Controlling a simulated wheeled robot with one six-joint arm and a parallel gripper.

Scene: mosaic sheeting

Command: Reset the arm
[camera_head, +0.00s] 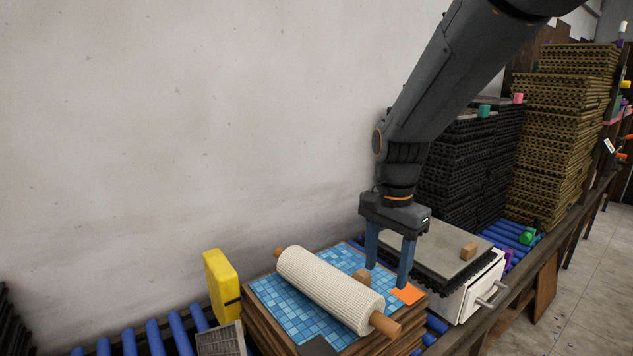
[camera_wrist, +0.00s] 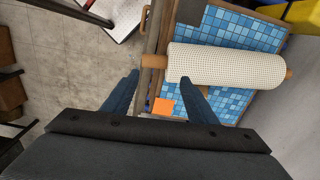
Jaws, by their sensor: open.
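My gripper (camera_head: 388,272) is open, pointing down over the right end of a blue mosaic board. Its two blue fingers stand apart with nothing held between them; in the wrist view my gripper (camera_wrist: 158,80) is also empty. A white textured roll on a wooden rod (camera_head: 330,288) lies across the blue mosaic sheet (camera_head: 285,311), left of my gripper. The roll also shows in the wrist view (camera_wrist: 225,65). A small wooden block (camera_head: 361,276) and an orange square (camera_head: 407,294) lie on the board close to the fingers.
A yellow block (camera_head: 222,285) stands at the board's left. A white drawer unit with a handle (camera_head: 480,299) and a grey slab (camera_head: 428,246) lie to the right. Black stacks (camera_head: 460,170) and tan stacks (camera_head: 563,130) rise behind. The wall area above the board is clear.

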